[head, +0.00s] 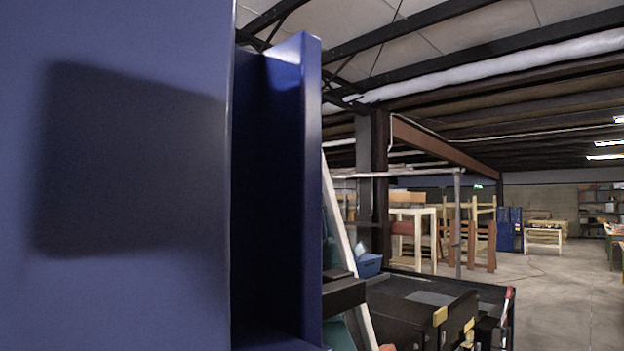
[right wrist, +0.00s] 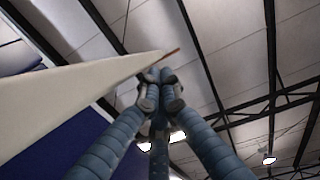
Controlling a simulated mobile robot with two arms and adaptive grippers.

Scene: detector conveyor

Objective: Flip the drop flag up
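My right gripper (right wrist: 158,76) shows in the right wrist view as blue-grey segmented fingers, with the tips drawn close together. I see nothing held between the tips. A long pale beam (right wrist: 75,105) runs from the left edge to just behind or beside the fingertips; contact cannot be told. A thin red strip (right wrist: 170,54) shows at its far end. I cannot make out a drop flag for certain in either view. Neither gripper can be made out in the head view.
A large blue panel (head: 130,290) and a blue upright (head: 290,180) block the left half of the head view. Beyond lie a pale slanted bar (head: 345,245), a blue bin (head: 369,265) and black equipment with yellow parts (head: 440,316). Open floor (head: 570,290) lies at right.

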